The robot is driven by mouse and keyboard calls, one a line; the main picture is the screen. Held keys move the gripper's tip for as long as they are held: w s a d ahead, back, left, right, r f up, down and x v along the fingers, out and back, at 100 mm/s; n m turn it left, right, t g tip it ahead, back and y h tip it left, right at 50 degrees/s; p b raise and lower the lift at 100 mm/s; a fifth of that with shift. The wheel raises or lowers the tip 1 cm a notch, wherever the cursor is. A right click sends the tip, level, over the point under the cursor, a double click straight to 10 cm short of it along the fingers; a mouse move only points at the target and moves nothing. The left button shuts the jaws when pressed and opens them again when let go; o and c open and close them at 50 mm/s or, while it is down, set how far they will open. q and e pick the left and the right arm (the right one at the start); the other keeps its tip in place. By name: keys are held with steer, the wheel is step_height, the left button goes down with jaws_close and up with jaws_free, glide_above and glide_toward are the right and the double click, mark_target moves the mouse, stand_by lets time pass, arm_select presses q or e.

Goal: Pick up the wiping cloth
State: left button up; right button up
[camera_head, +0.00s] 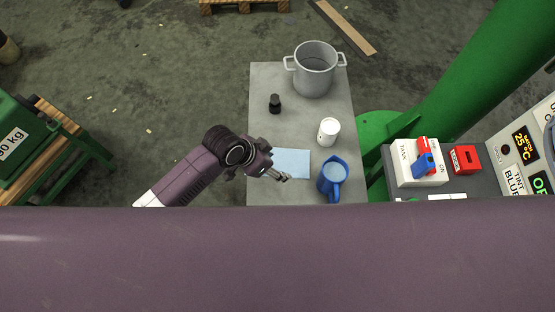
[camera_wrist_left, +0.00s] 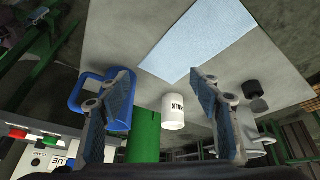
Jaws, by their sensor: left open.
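The wiping cloth (camera_head: 291,162) is a flat light-blue rectangle on the grey table (camera_head: 270,88), near its left front part. It also shows in the left wrist view (camera_wrist_left: 198,38), lying ahead of the fingers at the top. My left gripper (camera_head: 284,177) is over the cloth's lower left part in the head view. In the left wrist view its two fingers (camera_wrist_left: 165,95) are wide apart with nothing between them touching. I cannot tell its exact height above the cloth. My right gripper is in neither view.
A blue jug (camera_head: 332,180) stands right of the cloth, close to it.

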mark_target(277, 163)
arm_select(q)
steer(key=w+a+m+g+y, duration=0.1)
steer(key=w+a+m, duration=0.2)
steer(key=w, duration=0.2)
steer(key=b+x, duration=0.2)
steer(key=x, duration=0.1)
steer(key=b+x, duration=0.2)
steer(key=b, duration=0.1)
steer(key=b+x, duration=0.3)
steer(key=shift+a+f, duration=0.15)
steer(key=shift+f, duration=0.3)
steer(key=shift+w+d+f+b, duration=0.1)
steer(key=shift+d+f+b, duration=0.15)
steer(key=shift+f+b, duration=0.35)
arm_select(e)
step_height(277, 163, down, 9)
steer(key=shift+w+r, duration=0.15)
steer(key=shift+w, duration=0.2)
arm_select(q)
steer(key=shift+f, duration=0.1)
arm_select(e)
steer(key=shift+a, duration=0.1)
arm_select(q)
steer(key=c, duration=0.3)
steer(key=shift+a+f, duration=0.15)
steer(key=c, duration=1.2)
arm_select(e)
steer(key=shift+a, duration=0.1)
arm_select(q)
jaws_close()
